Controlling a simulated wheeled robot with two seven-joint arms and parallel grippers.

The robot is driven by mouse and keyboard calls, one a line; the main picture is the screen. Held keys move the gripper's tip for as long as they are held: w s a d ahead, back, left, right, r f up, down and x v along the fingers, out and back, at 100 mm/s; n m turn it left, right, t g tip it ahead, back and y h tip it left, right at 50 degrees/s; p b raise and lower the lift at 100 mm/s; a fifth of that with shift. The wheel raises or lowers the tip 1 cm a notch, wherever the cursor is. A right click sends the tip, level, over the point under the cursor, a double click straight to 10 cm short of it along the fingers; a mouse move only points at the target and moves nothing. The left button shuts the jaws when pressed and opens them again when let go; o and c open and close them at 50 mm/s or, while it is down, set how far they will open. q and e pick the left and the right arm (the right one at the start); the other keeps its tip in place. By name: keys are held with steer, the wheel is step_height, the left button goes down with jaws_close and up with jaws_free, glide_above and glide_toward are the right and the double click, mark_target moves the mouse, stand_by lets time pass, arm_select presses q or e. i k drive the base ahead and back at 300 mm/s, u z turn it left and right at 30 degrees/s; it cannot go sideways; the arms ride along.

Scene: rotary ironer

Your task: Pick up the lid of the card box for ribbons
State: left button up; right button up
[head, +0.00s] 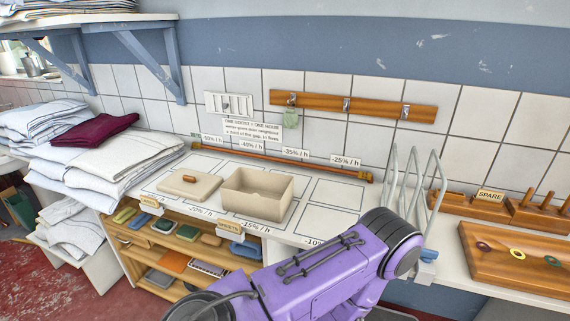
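The lid (200,189) is a flat beige rectangle with a small brown knob. It lies flat on the white counter, just left of the card box. The card box (255,208) is beige, open at the top, and looks empty inside. Lid and box sit close together on outlined rectangles. A purple arm link of mine crosses the lower middle, in front of the counter and right of the box. Neither gripper shows in the head view.
Folded white linen (125,156) is stacked left of the lid. A shelf of coloured items (190,233) is below the counter. Outlined spaces (335,195) right of the box are bare. A pale wire rack (412,190) and a wooden tray (510,270) stand farther right.

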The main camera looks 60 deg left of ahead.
mark_target(191, 184)
steer(key=z, duration=1.15)
steer(key=k, duration=2.4)
steer(key=u, duration=0.95)
